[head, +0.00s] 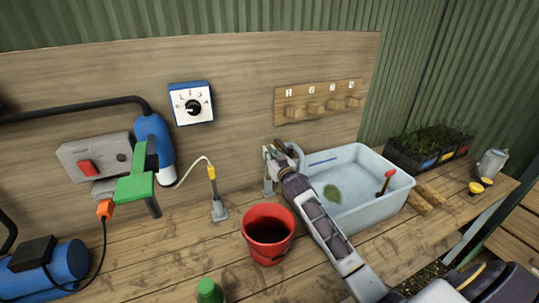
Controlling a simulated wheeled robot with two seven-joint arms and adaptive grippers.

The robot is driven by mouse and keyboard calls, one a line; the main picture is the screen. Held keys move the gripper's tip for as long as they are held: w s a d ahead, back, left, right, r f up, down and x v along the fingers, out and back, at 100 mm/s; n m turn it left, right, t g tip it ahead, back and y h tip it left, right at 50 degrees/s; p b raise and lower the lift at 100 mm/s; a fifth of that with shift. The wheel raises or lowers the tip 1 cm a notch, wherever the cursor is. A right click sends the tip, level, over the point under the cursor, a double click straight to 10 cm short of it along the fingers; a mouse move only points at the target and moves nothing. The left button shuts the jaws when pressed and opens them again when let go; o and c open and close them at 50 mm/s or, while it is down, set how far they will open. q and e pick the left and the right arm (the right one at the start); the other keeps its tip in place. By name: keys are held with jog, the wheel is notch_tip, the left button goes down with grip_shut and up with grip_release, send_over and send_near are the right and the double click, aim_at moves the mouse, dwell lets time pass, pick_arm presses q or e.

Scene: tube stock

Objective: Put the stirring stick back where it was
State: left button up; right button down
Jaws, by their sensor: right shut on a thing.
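My right arm reaches in from the lower right across the front of the pale tub (385,212). My right gripper (277,155) is at the tub's back left corner, close to the backboard. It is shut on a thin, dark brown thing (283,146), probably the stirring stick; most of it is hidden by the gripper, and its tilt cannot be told. A small grey bracket (268,188) stands on the bench just below the gripper. My left gripper is not in view.
The tub holds water, a green leaf (332,194) and a red-topped item (387,181). A red bucket (268,234) stands in front. Numbered wooden pegs (318,104) are on the backboard. A yellow probe (212,174) stands left. Seedling trays (430,147) sit right. The front left bench is partly clear.

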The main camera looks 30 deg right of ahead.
jog(key=shift+f, duration=0.15)
jog(key=c, duration=1.5)
grip_release()
jog(key=shift+o, duration=0.2)
jog(key=shift+s, duration=0.1)
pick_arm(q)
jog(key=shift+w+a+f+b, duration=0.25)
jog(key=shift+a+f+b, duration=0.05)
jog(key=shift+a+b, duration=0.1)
pick_arm(e)
jog(key=s, duration=1.1)
jog(key=shift+s+a+r, duration=0.2)
jog(key=shift+s+a, duration=0.15)
jog(key=shift+s, duration=0.05)
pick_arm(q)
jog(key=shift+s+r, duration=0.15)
pick_arm(e)
jog(key=shift+r, duration=0.15)
